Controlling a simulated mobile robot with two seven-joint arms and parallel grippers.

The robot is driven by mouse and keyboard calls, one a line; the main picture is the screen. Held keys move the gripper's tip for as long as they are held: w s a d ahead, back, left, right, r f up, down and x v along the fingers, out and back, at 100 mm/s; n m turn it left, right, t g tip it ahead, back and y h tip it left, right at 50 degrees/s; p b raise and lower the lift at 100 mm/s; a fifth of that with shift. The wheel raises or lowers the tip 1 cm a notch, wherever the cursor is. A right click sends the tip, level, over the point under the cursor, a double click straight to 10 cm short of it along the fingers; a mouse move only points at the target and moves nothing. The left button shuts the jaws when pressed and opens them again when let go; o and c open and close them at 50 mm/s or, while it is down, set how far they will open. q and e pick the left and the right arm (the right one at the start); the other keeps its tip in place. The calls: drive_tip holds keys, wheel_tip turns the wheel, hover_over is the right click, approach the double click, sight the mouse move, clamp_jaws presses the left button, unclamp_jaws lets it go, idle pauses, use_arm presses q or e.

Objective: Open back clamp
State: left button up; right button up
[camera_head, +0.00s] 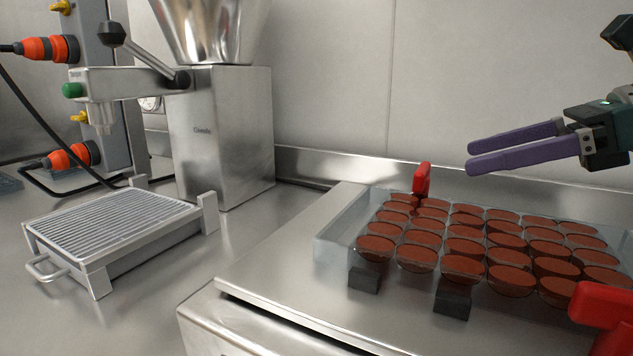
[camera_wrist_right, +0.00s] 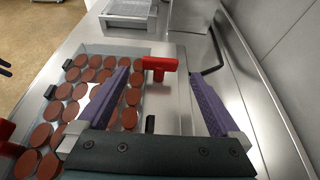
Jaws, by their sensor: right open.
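The red back clamp (camera_head: 422,180) stands at the far edge of the clear tray of brown-filled cups. It also shows in the right wrist view (camera_wrist_right: 158,64), ahead of the fingers. My right gripper (camera_head: 472,158) is open and empty, with two purple fingers pointing left. It hangs above and to the right of the back clamp, apart from it. In the right wrist view the clamp appears between the fingertips.
The clear tray (camera_head: 335,250) sits on a steel worktop. A second red clamp (camera_head: 602,308) is at the front right. Black blocks (camera_head: 364,280) line the tray's front. A steel dispenser (camera_head: 222,130) and a slatted grate (camera_head: 112,230) stand left. A wall rises behind.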

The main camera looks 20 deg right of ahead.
sight(426, 167)
drive_tip(key=shift+w+a+f+b, duration=0.25)
drive_tip(key=shift+w+f+b, duration=0.1)
drive_tip(key=shift+w+b, duration=0.1)
drive_tip(key=p+x, duration=0.1)
drive_tip(key=x, duration=0.1)
drive_tip(key=p+x, duration=0.1)
drive_tip(key=x, duration=0.2)
drive_tip(key=shift+w+a+r, duration=0.15)
drive_tip(key=shift+w+a, duration=0.05)
drive_tip(key=shift+a, duration=0.05)
use_arm(q)
drive_tip(key=shift+d+r, duration=0.1)
drive_tip(key=shift+r, duration=0.15)
use_arm(e)
drive_tip(key=shift+x, duration=0.8)
drive_tip(key=shift+c, duration=0.2)
drive_tip(key=c, duration=1.2)
use_arm(q)
drive_tip(key=shift+r+p, duration=0.15)
drive_tip(key=shift+p, duration=0.2)
